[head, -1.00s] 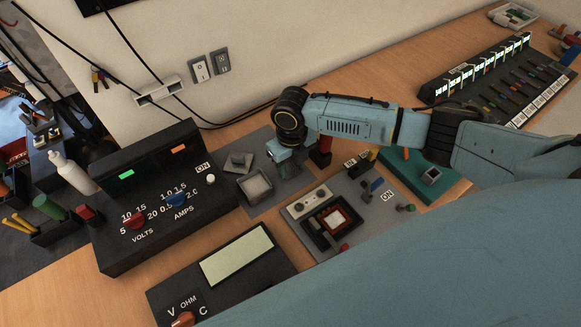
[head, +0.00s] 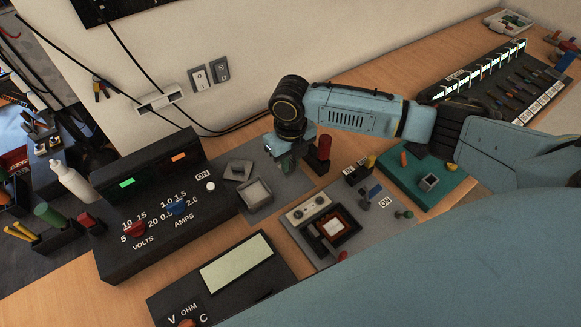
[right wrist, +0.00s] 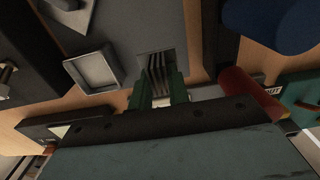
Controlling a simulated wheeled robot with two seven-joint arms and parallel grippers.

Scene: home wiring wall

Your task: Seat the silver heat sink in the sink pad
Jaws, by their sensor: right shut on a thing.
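My right gripper (head: 287,166) points down over a dark grey mat. In the right wrist view its green fingertips (right wrist: 158,90) are shut on the finned silver heat sink (right wrist: 155,66). In the head view the gripper mostly hides the heat sink. I cannot tell whether it still touches the mat. A small square grey part with a light rim (head: 429,182) sits on the teal board right of the gripper; it may be the sink pad. An empty, light-rimmed square tray (head: 254,193) lies left of the gripper. My left gripper is not in view.
A red cylinder (head: 324,148) stands close to the right of the gripper. A grey panel (head: 310,212) with a dark socket lies in front. The black power supply (head: 150,215) stands at left, a meter (head: 236,262) in front. Bare wood shows behind the teal board (head: 400,170).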

